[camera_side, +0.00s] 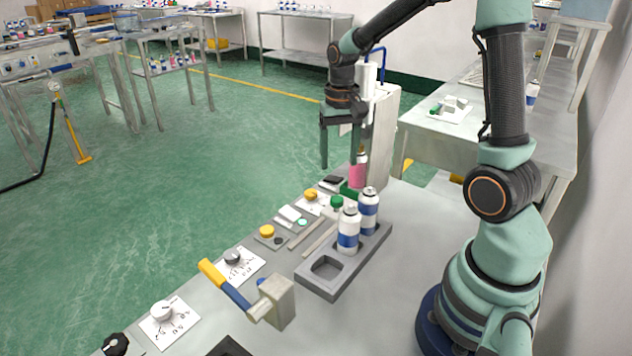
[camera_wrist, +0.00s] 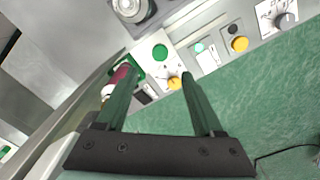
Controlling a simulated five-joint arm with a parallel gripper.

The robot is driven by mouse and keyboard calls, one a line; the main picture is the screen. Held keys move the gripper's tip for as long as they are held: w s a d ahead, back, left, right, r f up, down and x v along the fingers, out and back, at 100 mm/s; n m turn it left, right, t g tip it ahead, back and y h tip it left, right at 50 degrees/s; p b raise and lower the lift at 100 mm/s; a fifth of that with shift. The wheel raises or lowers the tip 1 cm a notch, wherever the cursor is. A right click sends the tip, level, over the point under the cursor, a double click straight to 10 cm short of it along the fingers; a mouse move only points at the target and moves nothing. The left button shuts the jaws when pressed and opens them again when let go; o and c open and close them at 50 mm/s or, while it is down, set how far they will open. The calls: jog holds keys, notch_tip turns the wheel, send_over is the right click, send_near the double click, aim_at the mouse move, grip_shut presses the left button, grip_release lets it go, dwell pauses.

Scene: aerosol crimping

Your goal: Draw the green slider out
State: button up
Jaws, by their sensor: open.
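The green slider shows as a green plate (camera_side: 349,189) at the foot of the crimping station, with a round green knob (camera_side: 337,202) in front of it. In the wrist view, the knob (camera_wrist: 159,52) lies beyond and between my fingertips, and part of the green plate (camera_wrist: 119,73) shows at the left. A pink can (camera_side: 358,172) stands upright at the plate; it also shows in the wrist view (camera_wrist: 120,77), partly behind my left finger. My gripper (camera_side: 339,165) is open and empty, fingers pointing down, above and apart from the knob. It also shows in the wrist view (camera_wrist: 158,76).
A grey rack (camera_side: 317,284) holding two blue-and-white cans (camera_side: 348,232) stands in front of the slider. Yellow buttons (camera_side: 267,231) and dial plates line the bench's left edge. A lever with a yellow grip (camera_side: 211,271) is nearer. The white station column (camera_side: 384,135) rises behind.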

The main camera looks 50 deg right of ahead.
aim_at(337, 199)
notch_tip(337, 199, down, 10)
jog(key=shift+f, duration=0.15)
dwell(0.3)
grip_shut()
jog(key=shift+a, duration=0.1)
dwell(1.3)
